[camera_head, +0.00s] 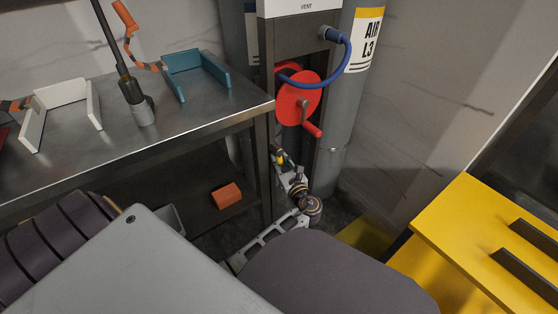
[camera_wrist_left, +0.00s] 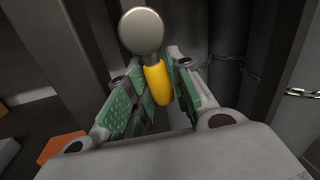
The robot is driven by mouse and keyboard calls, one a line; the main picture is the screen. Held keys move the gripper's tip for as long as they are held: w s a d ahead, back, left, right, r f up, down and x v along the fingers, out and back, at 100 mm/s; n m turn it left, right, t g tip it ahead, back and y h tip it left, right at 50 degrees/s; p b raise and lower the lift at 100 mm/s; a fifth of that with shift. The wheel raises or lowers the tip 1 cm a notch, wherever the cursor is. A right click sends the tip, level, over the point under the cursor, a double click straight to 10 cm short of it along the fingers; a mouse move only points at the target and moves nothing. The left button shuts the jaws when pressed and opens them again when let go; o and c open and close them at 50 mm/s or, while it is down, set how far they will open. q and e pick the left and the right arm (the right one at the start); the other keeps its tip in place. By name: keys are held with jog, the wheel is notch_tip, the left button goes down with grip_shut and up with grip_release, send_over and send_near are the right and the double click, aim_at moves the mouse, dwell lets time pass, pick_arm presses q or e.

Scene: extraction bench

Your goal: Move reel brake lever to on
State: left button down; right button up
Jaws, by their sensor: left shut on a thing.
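The reel brake lever has a yellow grip (camera_wrist_left: 157,82) below a round grey knob or pivot (camera_wrist_left: 141,32) in the left wrist view. Its yellow part also shows small in the head view (camera_head: 281,158), on the post below the red reel (camera_head: 297,99). My left gripper (camera_wrist_left: 158,96) has its green-padded fingers on either side of the yellow grip and is shut on it. In the head view my left gripper (camera_head: 284,163) is low beside the post, partly hidden by its own wrist. My right gripper is not in view.
A steel bench (camera_head: 190,120) with an edge close left of my left arm holds white and teal brackets. An orange block (camera_head: 227,195) lies beneath it. The reel has a red crank and blue hose (camera_head: 345,62). A grey cylinder (camera_head: 345,120) stands behind; a yellow cabinet (camera_head: 480,230) is at right.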

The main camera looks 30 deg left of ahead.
pick_arm(q)
jog(key=shift+w+d+r+n, duration=0.15)
jog(key=shift+w+n, duration=0.1)
jog(key=shift+n, duration=0.35)
jog(key=shift+w+d+n+y, duration=0.1)
jog(key=shift+w+n+y, duration=0.25)
jog(key=shift+n, duration=0.45)
jog(key=n, duration=0.2)
jog(key=w+r+n+y, duration=0.1)
jog(key=n, duration=0.3)
jog(key=shift+w+d+r+n+y, duration=0.25)
jog(key=shift+w+d+n, duration=0.05)
jog(key=shift+w+d, duration=0.1)
jog(key=c, duration=1.5)
grip_release()
jog(key=shift+r, duration=0.1)
